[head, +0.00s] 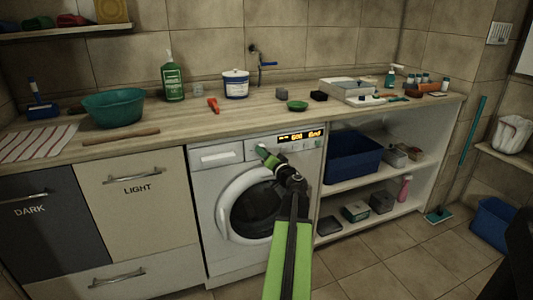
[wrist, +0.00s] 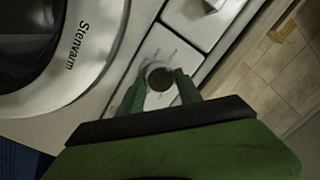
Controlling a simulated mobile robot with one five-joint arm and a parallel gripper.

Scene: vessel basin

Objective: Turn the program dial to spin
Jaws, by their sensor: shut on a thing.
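The white washing machine (head: 212,188) stands under the counter, with its round door (head: 228,212) at the front. My gripper (head: 262,152) is at the control panel, between the detergent drawer (head: 222,157) and the lit display (head: 299,136). In the head view it hides the program dial. In the wrist view the dial (wrist: 160,77) is a dark round knob on the white panel, between the two green fingers of my gripper (wrist: 160,82), which is shut on it. Faint marks surround the dial; I cannot read them or tell which one it points at.
The wooden counter (head: 180,118) above holds a teal basin (head: 113,107), a green bottle (head: 172,77) and a white tub (head: 236,84). Open shelves with a blue bin (head: 352,158) stand right of the machine. The floor in front is clear.

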